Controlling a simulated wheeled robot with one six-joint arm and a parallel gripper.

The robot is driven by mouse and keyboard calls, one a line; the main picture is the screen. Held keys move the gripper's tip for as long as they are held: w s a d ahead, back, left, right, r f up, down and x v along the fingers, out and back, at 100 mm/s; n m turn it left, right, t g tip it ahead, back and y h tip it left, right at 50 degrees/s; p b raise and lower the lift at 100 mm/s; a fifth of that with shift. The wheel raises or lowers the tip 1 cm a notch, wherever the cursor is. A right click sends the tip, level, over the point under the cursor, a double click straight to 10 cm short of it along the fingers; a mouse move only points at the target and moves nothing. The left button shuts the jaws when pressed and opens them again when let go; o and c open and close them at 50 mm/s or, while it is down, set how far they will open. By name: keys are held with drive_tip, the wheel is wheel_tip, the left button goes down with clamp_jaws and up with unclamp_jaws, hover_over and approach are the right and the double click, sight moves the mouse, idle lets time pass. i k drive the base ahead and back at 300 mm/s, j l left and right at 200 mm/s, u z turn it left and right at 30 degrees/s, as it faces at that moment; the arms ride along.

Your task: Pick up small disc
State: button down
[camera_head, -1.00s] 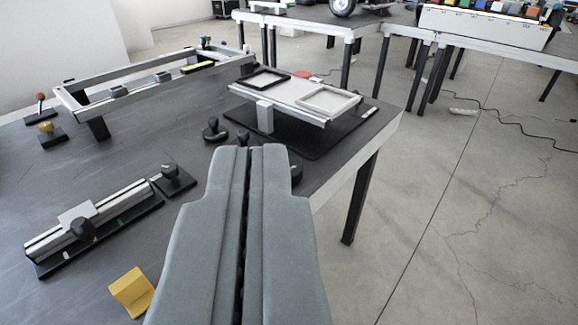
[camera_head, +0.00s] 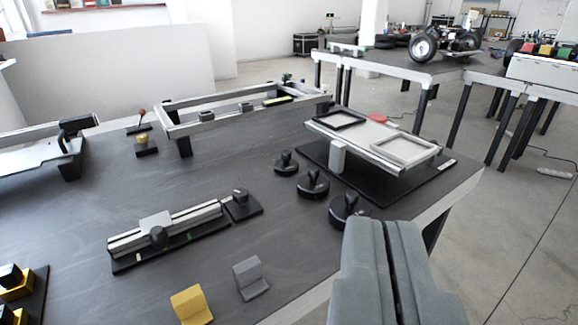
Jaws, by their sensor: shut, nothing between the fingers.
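Three black discs with upright knobs stand in a row on the dark table. The farthest disc (camera_head: 286,164) looks the smallest, the middle disc (camera_head: 313,185) looks larger, and the nearest disc (camera_head: 346,212) looks the largest. My gripper (camera_head: 383,228) is at the lower right, its two grey fingers closed together with nothing between them. It is apart from the small disc, nearer the camera and to its right. The fingers cover a little of the table near the largest disc.
A raised platform with a black frame (camera_head: 340,119) and a pale frame (camera_head: 404,150) stands behind the discs. A slide rail (camera_head: 190,222), a grey block (camera_head: 250,278) and a yellow block (camera_head: 191,305) lie left. A metal frame (camera_head: 178,128) stands at the back. Dark table between is bare.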

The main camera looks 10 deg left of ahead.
sight(287, 165)
drive_tip(key=i+u, duration=0.3)
drive_tip(key=i, duration=0.75)
